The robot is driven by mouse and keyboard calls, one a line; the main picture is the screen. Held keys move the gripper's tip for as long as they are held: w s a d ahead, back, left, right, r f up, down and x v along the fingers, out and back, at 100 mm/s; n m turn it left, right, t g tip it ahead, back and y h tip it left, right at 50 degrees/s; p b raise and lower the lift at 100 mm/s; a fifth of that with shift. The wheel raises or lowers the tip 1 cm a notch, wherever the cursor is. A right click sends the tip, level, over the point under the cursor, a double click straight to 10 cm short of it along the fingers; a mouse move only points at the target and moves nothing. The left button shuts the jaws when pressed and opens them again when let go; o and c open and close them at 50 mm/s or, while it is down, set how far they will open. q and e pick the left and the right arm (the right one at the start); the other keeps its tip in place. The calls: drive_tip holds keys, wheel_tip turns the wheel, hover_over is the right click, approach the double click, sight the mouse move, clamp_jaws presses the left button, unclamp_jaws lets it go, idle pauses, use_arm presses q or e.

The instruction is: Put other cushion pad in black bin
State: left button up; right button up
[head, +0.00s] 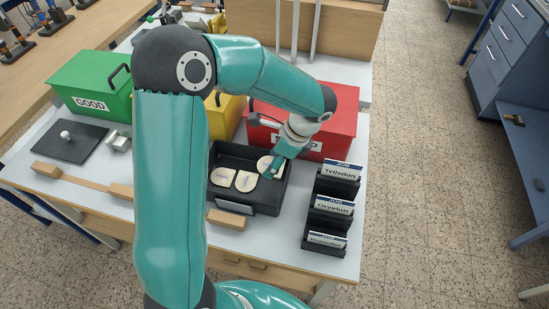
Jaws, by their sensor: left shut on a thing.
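The black bin (280,192) is a shallow open tray on the table, with a pale label on its front. Two cream cushion pads, one at the left (221,177) and one in the middle (246,181), lie flat in it. A third cream cushion pad (265,165) is at the bin's right back side, at the fingertips of my left gripper (276,168). My left gripper is over the bin and shut on this pad; its fingers hide part of it. I cannot tell whether the pad touches the bin floor. My right gripper is not in view.
A red box (345,116) stands right behind the bin, a yellow box (232,115) behind it and a green "GOOD" box (92,98) at the left. A black card rack (318,205) with "JOB" cards stands close at the right. Wooden blocks (227,219) lie in front.

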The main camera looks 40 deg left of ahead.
use_arm(q)
drive_tip(key=shift+f+b, duration=2.75)
drive_tip(key=shift+f, duration=1.25)
drive_tip(key=o, duration=0.8)
drive_tip(key=shift+o, duration=0.2)
wheel_tip(320, 180, up, 10)
drive_tip(key=p, duration=0.8)
drive_tip(key=shift+r, duration=0.1)
